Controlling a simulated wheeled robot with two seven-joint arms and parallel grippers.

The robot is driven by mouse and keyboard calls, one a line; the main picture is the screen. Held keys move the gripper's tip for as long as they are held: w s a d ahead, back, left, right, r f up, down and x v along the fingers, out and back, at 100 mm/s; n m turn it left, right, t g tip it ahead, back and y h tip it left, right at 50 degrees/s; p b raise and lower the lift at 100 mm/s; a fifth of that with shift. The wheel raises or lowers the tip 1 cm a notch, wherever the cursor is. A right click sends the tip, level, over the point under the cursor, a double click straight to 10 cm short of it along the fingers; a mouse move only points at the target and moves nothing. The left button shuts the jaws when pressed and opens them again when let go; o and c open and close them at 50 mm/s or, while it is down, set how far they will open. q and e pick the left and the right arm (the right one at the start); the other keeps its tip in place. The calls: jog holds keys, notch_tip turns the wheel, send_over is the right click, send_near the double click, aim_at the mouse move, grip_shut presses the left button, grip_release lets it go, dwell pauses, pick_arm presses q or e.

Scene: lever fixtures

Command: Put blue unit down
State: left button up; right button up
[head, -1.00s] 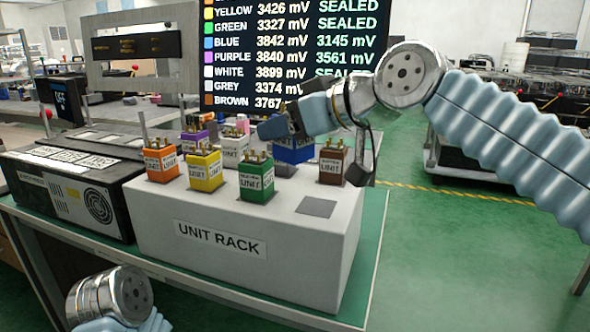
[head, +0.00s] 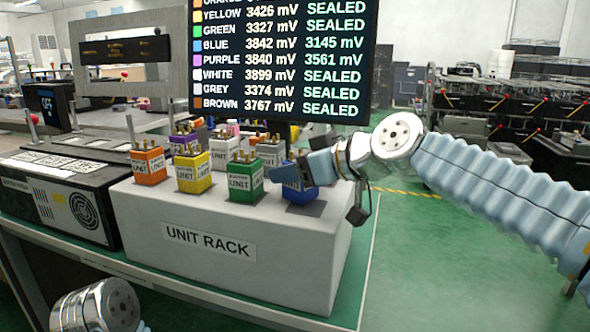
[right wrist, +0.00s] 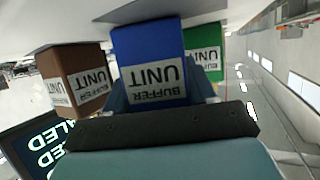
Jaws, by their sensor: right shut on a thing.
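My right gripper (head: 294,174) is shut on the blue unit (head: 299,193), at the front right of the unit rack's top. The unit is upright over the dark square slot; I cannot tell whether its base is fully seated. In the right wrist view the blue unit (right wrist: 150,60) fills the middle between my fingers, its "BUFFER UNIT" label upside down. The white unit rack (head: 285,268) holds several other units. The green unit (head: 244,181) stands just left of the blue one. The brown unit (right wrist: 72,78) shows only in the right wrist view. My left gripper is out of view.
Orange (head: 148,165), yellow (head: 192,173), white (head: 223,154) and purple (head: 184,138) units stand on the rack. A black tester box (head: 55,195) sits at left. A screen (head: 285,60) rises behind. Green floor at right is open.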

jog(key=o, duration=1.1)
jog(key=shift+f, duration=0.1)
jog(key=shift+o, duration=0.2)
